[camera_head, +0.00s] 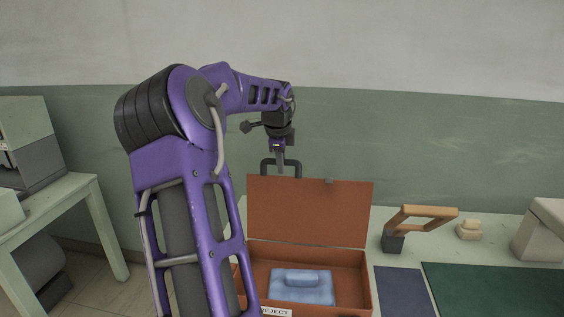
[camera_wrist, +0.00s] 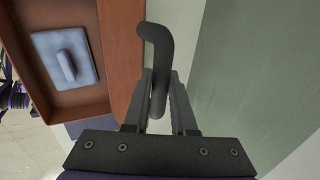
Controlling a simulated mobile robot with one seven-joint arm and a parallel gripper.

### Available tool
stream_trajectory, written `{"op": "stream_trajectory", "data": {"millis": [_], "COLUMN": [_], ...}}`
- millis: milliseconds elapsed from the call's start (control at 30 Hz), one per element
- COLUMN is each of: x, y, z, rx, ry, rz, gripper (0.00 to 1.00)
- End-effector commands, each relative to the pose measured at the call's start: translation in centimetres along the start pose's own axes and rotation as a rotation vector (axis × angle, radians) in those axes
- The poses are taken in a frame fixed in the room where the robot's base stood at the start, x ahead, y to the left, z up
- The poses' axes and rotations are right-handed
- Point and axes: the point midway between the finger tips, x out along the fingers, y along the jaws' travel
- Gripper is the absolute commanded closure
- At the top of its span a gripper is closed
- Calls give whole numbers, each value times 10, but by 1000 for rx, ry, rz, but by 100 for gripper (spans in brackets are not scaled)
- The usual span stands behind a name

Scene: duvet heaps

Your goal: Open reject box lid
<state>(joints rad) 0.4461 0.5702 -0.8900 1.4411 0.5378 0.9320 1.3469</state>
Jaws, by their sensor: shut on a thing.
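The reject box (camera_head: 258,258) is a brown-orange box with a "REJECT" label on its front, partly cut off by my arm. Its lid (camera_head: 310,210) stands raised, roughly upright, at the back of the box. A dark handle (camera_head: 298,163) sticks up from the lid's upper edge. My gripper (camera_head: 281,165) is at this handle. In the wrist view my gripper (camera_wrist: 160,100) is shut on the dark bent handle (camera_wrist: 156,50), which lies between the fingers. The open box (camera_wrist: 97,99) shows at the left of that view.
A light blue block with a raised grip (camera_head: 301,285) lies inside the box. A wooden-handled tool (camera_head: 425,213) and a small beige piece (camera_head: 469,230) stand right of the box. A dark green mat (camera_head: 490,290) lies at front right. A wall is behind.

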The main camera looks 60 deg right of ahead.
Motion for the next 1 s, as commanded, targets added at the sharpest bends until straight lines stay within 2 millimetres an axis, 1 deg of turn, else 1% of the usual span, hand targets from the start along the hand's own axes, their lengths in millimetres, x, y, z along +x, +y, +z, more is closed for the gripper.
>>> {"op": "stream_trajectory", "data": {"millis": [33, 500, 533, 667, 700, 1000], "x": [6, 7, 7, 7, 6, 4], "y": [5, 6, 6, 6, 6, 6], "z": [-2, -1, -1, -1, -1, 0], "rx": [2, 1, 1, 0, 0, 0], "ry": [5, 5, 5, 5, 4, 3], "rz": [19, 28, 29, 27, 26, 26], "gripper": [100, 100, 72, 49, 45, 45]}}
